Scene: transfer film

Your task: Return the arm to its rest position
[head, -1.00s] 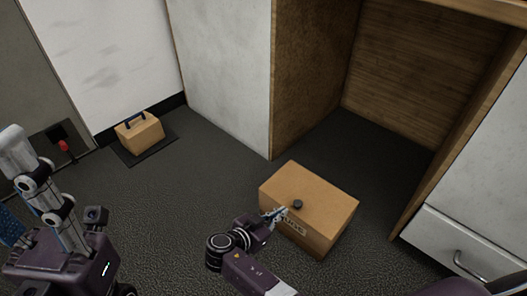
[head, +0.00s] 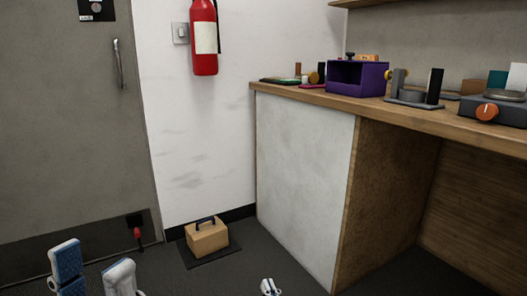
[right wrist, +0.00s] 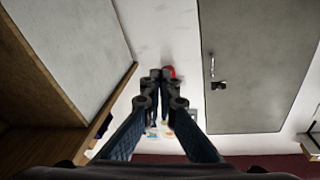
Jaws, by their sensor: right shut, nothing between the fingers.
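The tip of my right gripper (head: 270,287) shows at the bottom edge of the head view, in front of the white-sided bench. In the right wrist view its two blue-padded fingers (right wrist: 160,78) come together at the tips with nothing between them. My left gripper (head: 93,268) is at the bottom left of the head view. Its two fingers stand apart and hold nothing that I can see. Most of both arms is below the head view.
A tan case with a dark handle (head: 208,238) stands on a dark mat by the wall. A grey door (head: 75,130) is at left and a red extinguisher (head: 204,40) hangs on the wall. The wooden worktop (head: 400,112) holds a purple bin (head: 358,80) and other items.

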